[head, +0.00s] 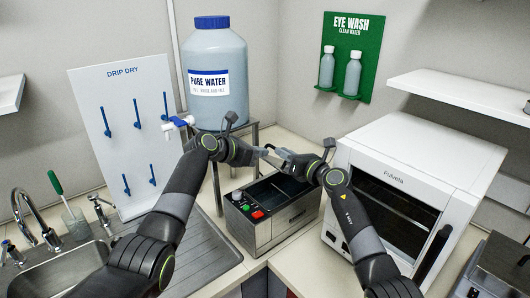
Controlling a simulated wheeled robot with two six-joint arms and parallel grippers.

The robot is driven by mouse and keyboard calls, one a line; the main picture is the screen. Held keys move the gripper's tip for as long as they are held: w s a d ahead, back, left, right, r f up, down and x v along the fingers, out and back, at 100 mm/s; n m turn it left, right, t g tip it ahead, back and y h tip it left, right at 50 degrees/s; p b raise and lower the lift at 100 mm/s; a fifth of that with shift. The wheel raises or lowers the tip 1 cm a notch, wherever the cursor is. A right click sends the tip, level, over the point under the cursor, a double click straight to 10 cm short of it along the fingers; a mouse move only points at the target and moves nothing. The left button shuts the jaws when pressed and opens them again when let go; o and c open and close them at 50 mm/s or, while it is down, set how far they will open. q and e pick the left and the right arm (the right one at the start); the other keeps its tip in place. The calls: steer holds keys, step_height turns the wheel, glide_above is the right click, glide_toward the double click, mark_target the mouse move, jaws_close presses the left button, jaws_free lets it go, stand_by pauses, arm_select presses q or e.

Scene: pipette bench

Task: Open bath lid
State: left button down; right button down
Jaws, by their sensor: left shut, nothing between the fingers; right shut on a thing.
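The bath (290,226) is a metal box on the counter, with red, green and pale controls on its front left. Its top looks dark; I cannot tell clearly how the lid lies. My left gripper (261,152) is shut and empty, above the back of the bath, in front of the stand. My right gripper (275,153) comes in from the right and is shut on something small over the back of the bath. The fingers cover it, so I cannot tell whether it is part of the lid. The two grippers' tips are close together.
A white oven (415,175) stands close on the right. A pure water tank (213,62) on a metal stand is behind. A drip-dry board (122,135) with blue pegs and a sink (62,268) are on the left. Some counter (296,262) is clear in front.

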mark_target(268, 159)
arm_select(q)
steer(key=shift+x, duration=1.2)
arm_select(e)
steer(key=shift+d+f, duration=0.1)
steer(key=shift+d, duration=0.05)
arm_select(q)
steer(key=shift+r, duration=0.1)
steer(key=shift+w+d+r, duration=0.25)
steer(key=shift+d+r, duration=0.15)
steer(key=shift+r, duration=0.05)
steer(key=shift+d, duration=0.1)
arm_select(e)
steer(key=c, duration=1.5)
jaws_free()
arm_select(q)
steer(key=shift+f, duration=0.1)
